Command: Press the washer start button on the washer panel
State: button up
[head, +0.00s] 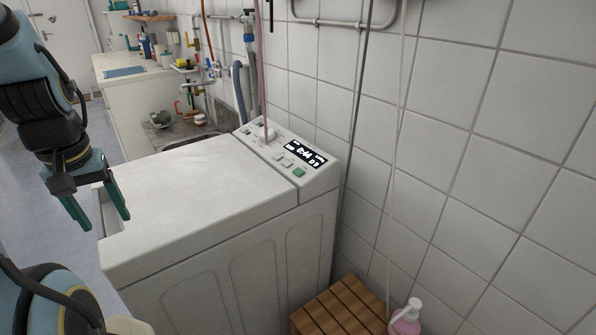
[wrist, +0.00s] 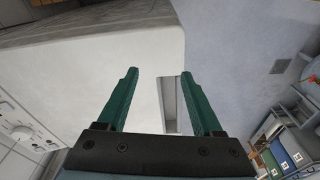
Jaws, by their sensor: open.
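The washer (head: 200,195) is a white top-loading machine against the tiled wall. Its panel (head: 262,140) runs along the wall side of the top, with a lit display (head: 305,153), a white knob (head: 268,133), small grey buttons (head: 284,161) and a green button (head: 299,172) at the near end. No button label is readable. My gripper (head: 98,214) is open and empty, pointing down beside the washer's left edge, far from the panel. In the wrist view, its green fingers (wrist: 160,95) are apart in front of the white washer (wrist: 155,60).
A wooden slatted stool (head: 340,308) and a pink pump bottle (head: 406,317) stand right of the washer. Hoses and a cord (head: 401,100) hang along the wall. A sink (head: 178,135) and counter (head: 130,75) lie behind. The washer lid is clear.

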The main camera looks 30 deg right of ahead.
aim_at(298, 173)
jog(key=k+l+u, duration=0.2)
jog(key=k, duration=0.25)
jog(key=k+l+u, duration=0.2)
jog(key=k, duration=0.25)
